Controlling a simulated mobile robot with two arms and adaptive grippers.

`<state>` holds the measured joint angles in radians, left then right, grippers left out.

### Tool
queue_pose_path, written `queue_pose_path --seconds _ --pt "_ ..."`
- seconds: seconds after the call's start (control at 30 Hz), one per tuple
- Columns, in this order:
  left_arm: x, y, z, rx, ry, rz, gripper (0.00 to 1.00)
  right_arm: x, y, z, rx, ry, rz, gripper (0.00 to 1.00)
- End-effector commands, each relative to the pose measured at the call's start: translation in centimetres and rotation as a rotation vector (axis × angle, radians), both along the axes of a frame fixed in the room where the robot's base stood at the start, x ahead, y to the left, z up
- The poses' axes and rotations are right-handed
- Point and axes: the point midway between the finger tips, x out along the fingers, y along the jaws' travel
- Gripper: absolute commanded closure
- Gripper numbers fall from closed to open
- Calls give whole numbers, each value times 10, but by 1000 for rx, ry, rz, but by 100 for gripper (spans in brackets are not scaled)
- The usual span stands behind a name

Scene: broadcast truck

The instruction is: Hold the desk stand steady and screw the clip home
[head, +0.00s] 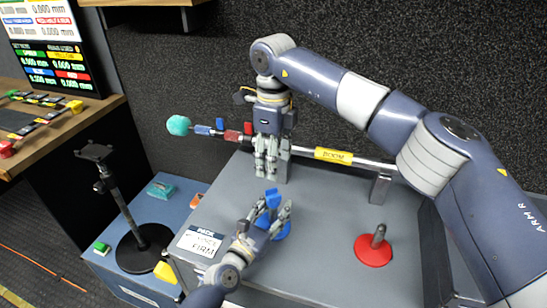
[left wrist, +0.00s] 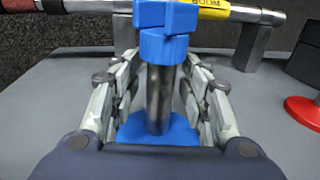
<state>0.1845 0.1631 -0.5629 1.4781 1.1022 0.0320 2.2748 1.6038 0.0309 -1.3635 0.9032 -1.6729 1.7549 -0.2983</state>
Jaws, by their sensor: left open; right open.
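The blue desk stand, a grey metal post on a round blue base (head: 283,231), stands upright on the grey worktop; its post (left wrist: 160,100) shows in the left wrist view. A blue clip (head: 272,198) sits on top of the post, with a blue collar under it (left wrist: 164,48); I cannot tell how far it is screwed down. My left gripper (head: 268,214) is open, its fingers on both sides of the post with gaps visible in the left wrist view (left wrist: 160,88). My right gripper (head: 267,174) is open and empty, pointing down behind the stand, beside the boom.
The boom (head: 334,155) with a teal tip (head: 178,125) runs across the back on a support (head: 380,188). A red stand (head: 374,249) is at the right. A label card (head: 199,241) lies at front left. A black stand (head: 145,247) is further left. The worktop's middle right is clear.

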Motion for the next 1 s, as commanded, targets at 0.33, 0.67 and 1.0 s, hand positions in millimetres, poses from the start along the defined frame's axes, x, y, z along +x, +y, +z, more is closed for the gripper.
queue_pose_path --seconds 0.33,0.67,1.0 --pt "-45 26 -2 2 3 0 58 0 0 0 0 0 0 47" --pt "-95 54 -1 2 2 -1 58 0 0 0 0 0 0 47" --pt "-104 59 0 0 1 0 58 0 0 0 0 0 0 47"
